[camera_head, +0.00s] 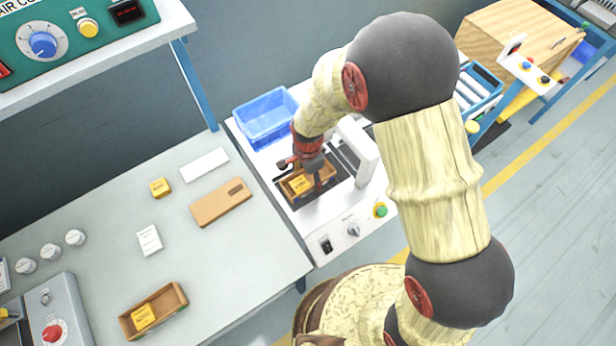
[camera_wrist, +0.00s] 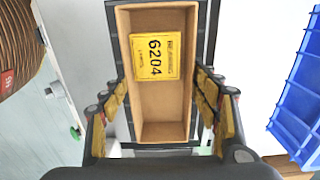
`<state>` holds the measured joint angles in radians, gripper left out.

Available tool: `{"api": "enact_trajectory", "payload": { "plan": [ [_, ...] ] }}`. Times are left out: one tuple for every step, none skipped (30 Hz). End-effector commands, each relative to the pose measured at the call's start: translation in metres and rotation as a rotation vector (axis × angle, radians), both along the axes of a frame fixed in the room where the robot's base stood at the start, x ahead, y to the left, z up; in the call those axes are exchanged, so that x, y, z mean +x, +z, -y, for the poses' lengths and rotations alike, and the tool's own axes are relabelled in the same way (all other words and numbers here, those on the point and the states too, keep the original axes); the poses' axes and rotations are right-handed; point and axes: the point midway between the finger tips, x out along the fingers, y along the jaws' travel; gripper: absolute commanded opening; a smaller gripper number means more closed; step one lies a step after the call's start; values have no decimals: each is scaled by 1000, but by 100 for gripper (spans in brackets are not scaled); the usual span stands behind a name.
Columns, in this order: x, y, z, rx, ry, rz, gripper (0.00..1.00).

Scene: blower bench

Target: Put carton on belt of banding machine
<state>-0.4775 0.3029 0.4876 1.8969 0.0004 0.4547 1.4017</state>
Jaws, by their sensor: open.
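An open brown carton (camera_head: 326,177) sits on the dark belt area (camera_head: 289,203) of the white banding machine (camera_head: 335,215), beside its white arch (camera_head: 359,150). The carton holds a yellow box marked 6204. In the wrist view the carton (camera_wrist: 163,107) stands upright between my fingers, over a dark strip. My gripper (camera_head: 308,176) is open, reaching down around the carton. In the wrist view its fingers (camera_wrist: 160,92) are on both sides of the carton, with narrow gaps visible.
A blue bin (camera_head: 265,118) stands behind the carton on the machine. On the left table are a second carton (camera_head: 172,299) with a yellow box, a flat brown piece (camera_head: 220,202), a small yellow box (camera_head: 160,187), several white cylinders and a grey device (camera_head: 62,305) with a red button.

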Motion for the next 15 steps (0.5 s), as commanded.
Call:
{"api": "enact_trajectory", "payload": {
  "plan": [
    [0, 0, 0, 0, 0, 0, 61],
    [0, 0, 0, 0, 0, 0, 61],
    [0, 1, 0, 0, 0, 0, 61],
    [0, 2, 0, 0, 0, 0, 61],
    [0, 3, 0, 1, 0, 1, 61],
    [0, 6, 0, 1, 0, 2, 61],
    [1, 9, 0, 2, 0, 2, 61],
    [1, 13, 0, 1, 0, 3, 61],
    [1, 19, 0, 1, 0, 3, 61],
    [1, 24, 0, 2, 0, 2, 61],
    [1, 30, 0, 2, 0, 4, 61],
    [1, 38, -1, 2, 0, 5, 61],
    [1, 44, 0, 1, 0, 3, 61],
    [1, 51, 0, 2, 0, 4, 61],
    [1, 60, 0, 2, 0, 4, 61]
  ]
}}
